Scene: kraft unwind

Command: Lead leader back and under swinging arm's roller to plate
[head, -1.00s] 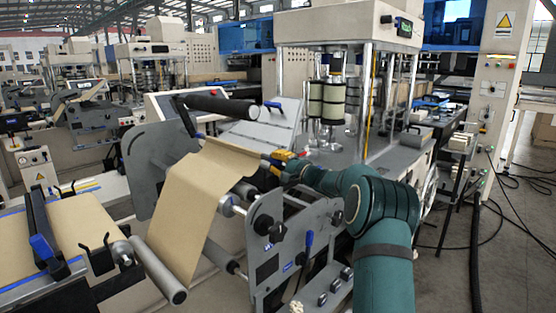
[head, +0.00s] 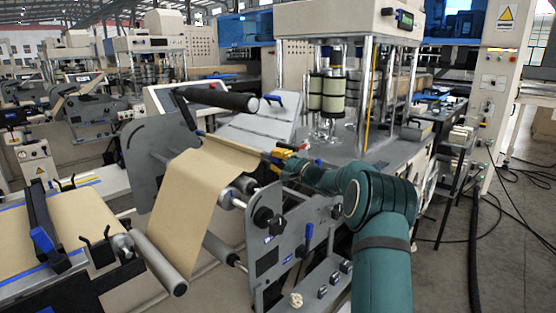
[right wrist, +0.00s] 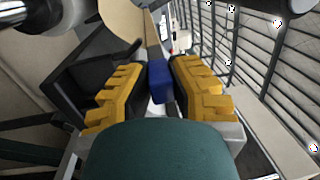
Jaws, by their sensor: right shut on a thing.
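The leader is a tan kraft web (head: 192,205) rising from the lower roller (head: 160,262) over the unwind stand. Its far edge reaches my right gripper (head: 280,156), which is beside the leader's right end. In the right wrist view, the yellow fingers (right wrist: 160,92) are shut on a blue end piece (right wrist: 160,80), with tan material (right wrist: 122,18) beyond it. A black roller (head: 218,98) sticks out from the grey side plate, above the leader. A pale sloped plate (head: 258,130) with a blue handle lies behind the leader. My left gripper is not in view.
The stand's front side plate (head: 268,235) with dark knobs is close under my right arm. A press with posts and rollers (head: 328,98) stands behind. A table with tan web and a dark clamp bar (head: 45,225) is at left. Black hoses lie on the right floor.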

